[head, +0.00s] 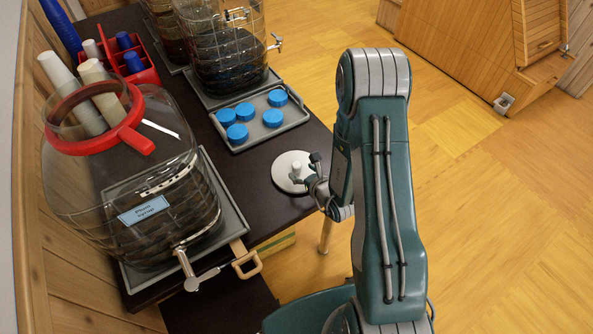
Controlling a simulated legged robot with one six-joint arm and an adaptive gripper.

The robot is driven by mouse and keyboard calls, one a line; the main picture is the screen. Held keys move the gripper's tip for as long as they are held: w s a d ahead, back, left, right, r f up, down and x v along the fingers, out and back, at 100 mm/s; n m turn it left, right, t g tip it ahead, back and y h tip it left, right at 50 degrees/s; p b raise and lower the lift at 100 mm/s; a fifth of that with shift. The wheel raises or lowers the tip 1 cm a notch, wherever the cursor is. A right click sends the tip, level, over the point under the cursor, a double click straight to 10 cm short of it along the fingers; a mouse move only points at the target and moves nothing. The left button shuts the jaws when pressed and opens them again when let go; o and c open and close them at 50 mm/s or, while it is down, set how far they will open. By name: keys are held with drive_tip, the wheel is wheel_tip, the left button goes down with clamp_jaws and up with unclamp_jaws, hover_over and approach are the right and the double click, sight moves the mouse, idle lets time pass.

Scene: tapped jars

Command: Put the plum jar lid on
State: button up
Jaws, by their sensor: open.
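The plum jar (120,215) is a large clear glass jar at the left, labelled "Plum syrup", with a red collar and handle at its neck. Its mouth (75,128) shows no lid on it. A round pale lid (290,173) with a knob lies on the dark table near its right edge. My gripper (311,171) is open at the lid's right side, close to the knob; whether it touches the knob cannot be told.
A grey tray (295,118) with several blue caps lies behind the lid. More tapped jars (222,50) stand at the back. A red caddy (148,78) with cups stands behind the plum jar, whose metal tap (190,275) juts forward. Dark table (250,190) is bare between jar and lid.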

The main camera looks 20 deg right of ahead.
sight(298, 166)
drive_tip(key=x, duration=0.4)
drive_tip(key=shift+w+d, duration=0.15)
drive_tip(key=shift+w, duration=0.05)
clamp_jaws()
drive_tip(key=shift+r, duration=0.2)
